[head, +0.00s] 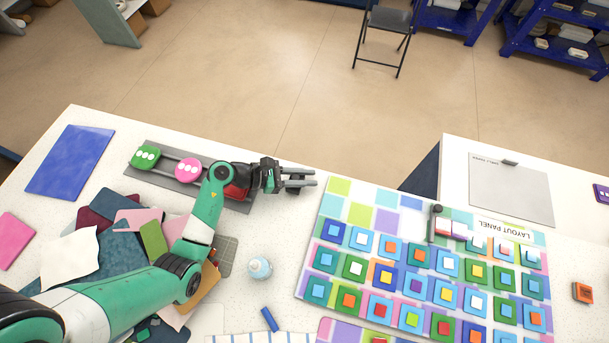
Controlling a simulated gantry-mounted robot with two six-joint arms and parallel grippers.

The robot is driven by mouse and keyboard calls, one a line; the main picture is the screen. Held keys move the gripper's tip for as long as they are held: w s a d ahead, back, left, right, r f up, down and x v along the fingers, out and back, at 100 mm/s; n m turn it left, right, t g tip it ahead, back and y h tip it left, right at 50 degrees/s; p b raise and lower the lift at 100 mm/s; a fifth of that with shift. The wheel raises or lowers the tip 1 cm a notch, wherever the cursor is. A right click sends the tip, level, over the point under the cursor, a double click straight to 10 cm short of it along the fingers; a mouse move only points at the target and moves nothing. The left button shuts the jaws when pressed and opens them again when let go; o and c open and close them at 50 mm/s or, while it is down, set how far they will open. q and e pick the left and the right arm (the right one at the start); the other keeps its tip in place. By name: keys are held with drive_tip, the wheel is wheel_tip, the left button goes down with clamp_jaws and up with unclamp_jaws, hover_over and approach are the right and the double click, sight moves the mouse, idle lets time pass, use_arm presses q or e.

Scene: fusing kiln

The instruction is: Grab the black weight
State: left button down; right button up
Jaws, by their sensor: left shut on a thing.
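My left gripper (301,178) is just past the right end of a grey rack (162,184) at the table's back edge. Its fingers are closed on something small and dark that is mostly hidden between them. I cannot make out its shape or be sure that it is the black weight. A green weight-like piece with white dots (145,156) and a pink one (188,168) sit on the rack. A red piece (236,191) lies partly under my left wrist. My right gripper is not in view.
A layout panel (347,187) with several coloured tiles covers the table's right part, with a black-handled tool (436,211) on it. Cloth-like sheets (113,262) lie under my left arm.

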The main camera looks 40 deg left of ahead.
use_arm(q)
wheel_tip(320, 180, up, 4)
drive_tip(key=shift+s+f+p, duration=0.1)
drive_tip(key=shift+f+p, duration=0.15)
drive_tip(key=shift+p, duration=0.45)
drive_tip(key=s+d+r+p, duration=0.4)
drive_tip(key=s+r, duration=0.5)
drive_tip(key=s, duration=0.3)
drive_tip(key=shift+s+d, duration=0.35)
drive_tip(key=shift+d, duration=0.15)
